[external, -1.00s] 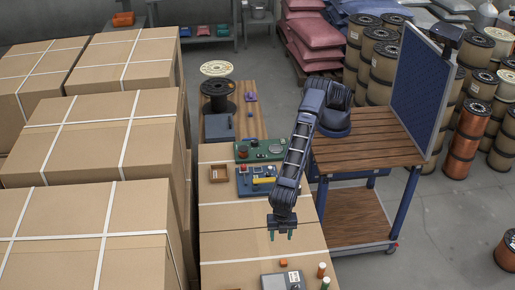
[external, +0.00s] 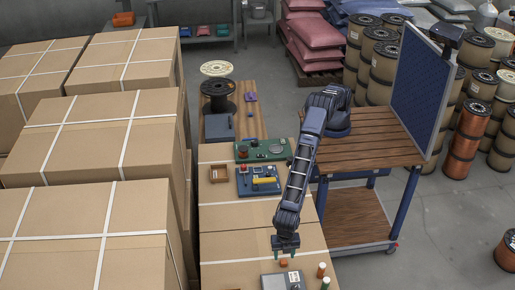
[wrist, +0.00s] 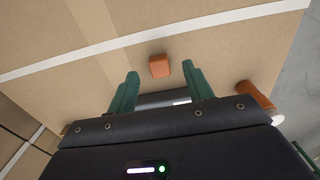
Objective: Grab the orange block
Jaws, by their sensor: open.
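The orange block (external: 284,262) is a small cube on top of a cardboard box near the bottom of the external view. In the wrist view the orange block (wrist: 159,66) lies just beyond the fingertips, between their lines. My gripper (external: 285,252) hangs above and slightly behind the block in the external view. In the wrist view my gripper (wrist: 159,75) shows two green fingers spread apart with nothing between them. The block is not touched by either finger there.
A grey device (external: 283,281) sits close to the block. A blue board (external: 258,181) and small wooden tray (external: 219,174) lie farther back. The box top left of the block is clear.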

